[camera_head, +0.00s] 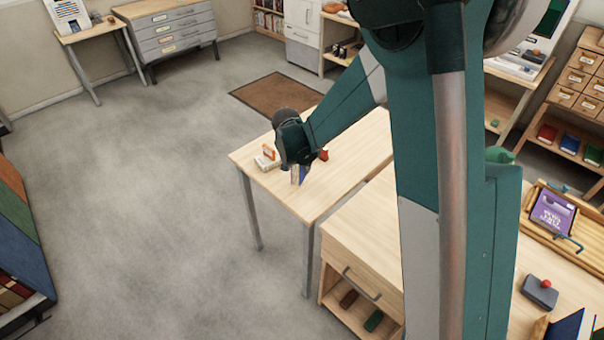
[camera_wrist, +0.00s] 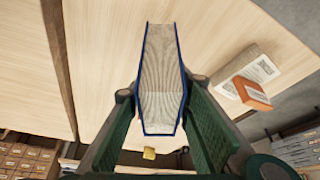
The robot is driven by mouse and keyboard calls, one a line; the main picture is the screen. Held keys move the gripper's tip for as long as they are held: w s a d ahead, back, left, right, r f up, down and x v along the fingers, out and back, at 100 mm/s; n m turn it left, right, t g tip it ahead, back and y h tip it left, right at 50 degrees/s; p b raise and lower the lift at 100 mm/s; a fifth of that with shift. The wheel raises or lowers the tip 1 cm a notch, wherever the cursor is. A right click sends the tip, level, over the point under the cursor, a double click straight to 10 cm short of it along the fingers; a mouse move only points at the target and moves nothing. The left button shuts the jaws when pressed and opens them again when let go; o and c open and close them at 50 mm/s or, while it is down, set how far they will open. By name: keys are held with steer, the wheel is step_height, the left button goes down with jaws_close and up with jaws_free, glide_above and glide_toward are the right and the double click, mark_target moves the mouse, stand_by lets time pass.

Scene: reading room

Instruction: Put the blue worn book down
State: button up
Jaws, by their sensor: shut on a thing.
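The blue worn book (camera_wrist: 161,85) is in my gripper (camera_wrist: 160,110), with its page edges facing the wrist camera and a thin blue cover around them. The green fingers press on both sides of it. In the head view the book (camera_head: 300,174) shows as a small blue and pale piece below my gripper (camera_head: 297,165), over the light wooden table (camera_head: 325,193). I cannot tell whether its lower edge touches the tabletop.
A small red thing (camera_head: 323,155) is just right of my gripper. A second wooden table (camera_head: 365,225) with a drawer stands nearer. Tabletop in front is bare.

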mark_target(302, 173)
steer(key=shift+f, duration=1.85)
steer(key=shift+f+b, duration=0.2)
steer(key=shift+b, duration=0.25)
steer(key=o, duration=1)
steer(key=shift+r, duration=0.15)
steer(key=shift+p+v, duration=0.95)
steer(key=shift+v, duration=5)
steer(key=shift+s, duration=0.1)
steer(key=shift+r, duration=0.15)
